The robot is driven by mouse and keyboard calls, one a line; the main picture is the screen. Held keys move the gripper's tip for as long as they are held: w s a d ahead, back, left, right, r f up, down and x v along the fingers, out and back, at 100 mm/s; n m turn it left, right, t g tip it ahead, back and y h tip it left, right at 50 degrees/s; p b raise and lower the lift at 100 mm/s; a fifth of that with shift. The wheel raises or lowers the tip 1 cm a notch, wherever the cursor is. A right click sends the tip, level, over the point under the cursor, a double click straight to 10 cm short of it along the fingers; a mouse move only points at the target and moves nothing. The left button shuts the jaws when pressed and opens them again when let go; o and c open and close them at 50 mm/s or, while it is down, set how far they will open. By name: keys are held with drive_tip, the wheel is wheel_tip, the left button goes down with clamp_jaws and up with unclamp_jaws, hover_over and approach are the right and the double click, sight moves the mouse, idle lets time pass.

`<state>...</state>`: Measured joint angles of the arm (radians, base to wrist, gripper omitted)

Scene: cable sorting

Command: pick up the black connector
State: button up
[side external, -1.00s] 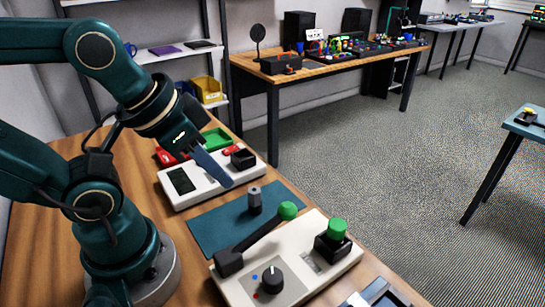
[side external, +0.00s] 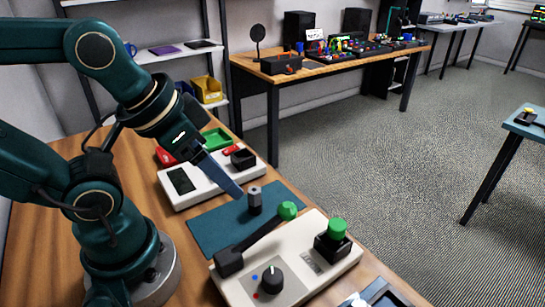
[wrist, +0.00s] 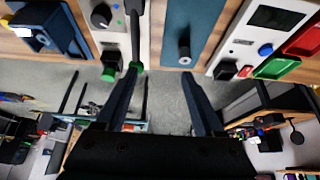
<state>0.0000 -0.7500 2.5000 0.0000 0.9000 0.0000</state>
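The black connector (side external: 255,203) is a small dark cylinder with a greyer top. It stands upright on the blue mat (side external: 217,229), and it also shows in the wrist view (wrist: 184,47). My gripper (side external: 238,193) is just left of the connector in the side view, its fingers slanting down and overlapping each other there. In the wrist view my gripper (wrist: 159,75) has its two fingers well apart with nothing between them. The connector appears beyond the fingertips, nearer the right finger's line. It looks apart from the fingers.
A white panel (side external: 318,273) with a green-tipped lever (side external: 287,211), a black knob (side external: 271,280) and a green button (side external: 337,229) lies in front of the mat. Another white panel (side external: 205,190) lies behind it. Red and green bins (side external: 217,138) stand farther back.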

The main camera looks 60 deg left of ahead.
drive_tip(key=w+d+r+n, duration=0.1)
drive_tip(key=w+r+n, duration=0.3)
drive_tip(key=n, duration=0.2)
drive_tip(key=n+g, duration=0.5)
drive_tip(key=g, duration=0.1)
hover_over(337, 224)
wheel_tip(337, 224, down, 8)
drive_tip(key=shift+w+f, duration=0.1)
drive_tip(key=shift+f, duration=2.6)
